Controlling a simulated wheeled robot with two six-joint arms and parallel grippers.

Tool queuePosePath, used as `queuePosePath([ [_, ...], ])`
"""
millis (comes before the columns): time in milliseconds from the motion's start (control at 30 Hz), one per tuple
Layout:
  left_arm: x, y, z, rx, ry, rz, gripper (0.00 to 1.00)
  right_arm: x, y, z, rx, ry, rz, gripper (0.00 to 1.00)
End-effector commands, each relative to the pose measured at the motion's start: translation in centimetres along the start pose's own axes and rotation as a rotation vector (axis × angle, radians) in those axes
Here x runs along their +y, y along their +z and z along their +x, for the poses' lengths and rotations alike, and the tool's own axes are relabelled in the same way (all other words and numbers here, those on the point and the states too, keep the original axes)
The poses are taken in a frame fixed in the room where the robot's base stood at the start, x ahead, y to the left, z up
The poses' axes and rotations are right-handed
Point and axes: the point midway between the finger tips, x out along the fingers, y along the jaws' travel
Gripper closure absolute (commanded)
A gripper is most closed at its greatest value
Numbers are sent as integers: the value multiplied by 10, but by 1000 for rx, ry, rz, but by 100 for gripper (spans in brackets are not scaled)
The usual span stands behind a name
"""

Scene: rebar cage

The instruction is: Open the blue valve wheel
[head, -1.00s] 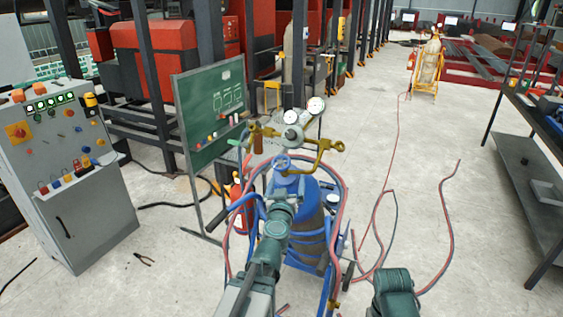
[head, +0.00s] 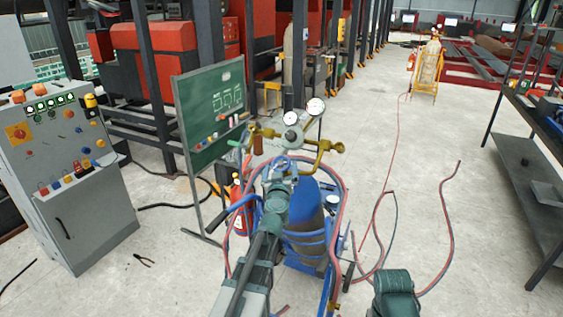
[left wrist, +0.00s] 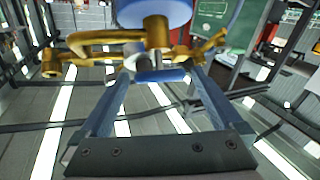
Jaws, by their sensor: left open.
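The blue valve wheel (head: 284,160) is on top of the blue gas cylinder (head: 308,205), below the brass valve fittings (head: 322,148) and two round gauges. In the left wrist view the wheel (left wrist: 160,76) shows edge-on between the fingertips, against the brass valve body (left wrist: 157,32), with the blue cylinder (left wrist: 150,10) at the top edge. My left gripper (head: 280,170) is open at the wheel and partly hides it. In the left wrist view its fingers (left wrist: 162,75) stand on either side of the wheel; I cannot tell whether they touch it. My right gripper is out of view.
Red hoses (head: 347,205) loop around the cylinder and across the floor. A green board (head: 210,112) stands behind left, a grey control cabinet (head: 72,190) at far left, and a dark workbench (head: 540,170) at right. A red extinguisher (head: 240,205) stands beside the cylinder.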

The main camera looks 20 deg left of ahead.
Motion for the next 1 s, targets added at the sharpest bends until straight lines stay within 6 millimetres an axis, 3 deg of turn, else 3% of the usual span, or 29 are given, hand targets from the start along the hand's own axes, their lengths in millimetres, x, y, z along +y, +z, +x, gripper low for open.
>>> queuePosePath([
  [33,0,0,16,0,-1,0,0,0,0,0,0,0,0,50],
  [233,1,0,46,0,1,0,0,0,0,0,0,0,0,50],
  [600,0,0,51,0,1,0,2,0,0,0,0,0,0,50],
  [1000,0,0,51,0,1,0,72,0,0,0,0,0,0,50],
])
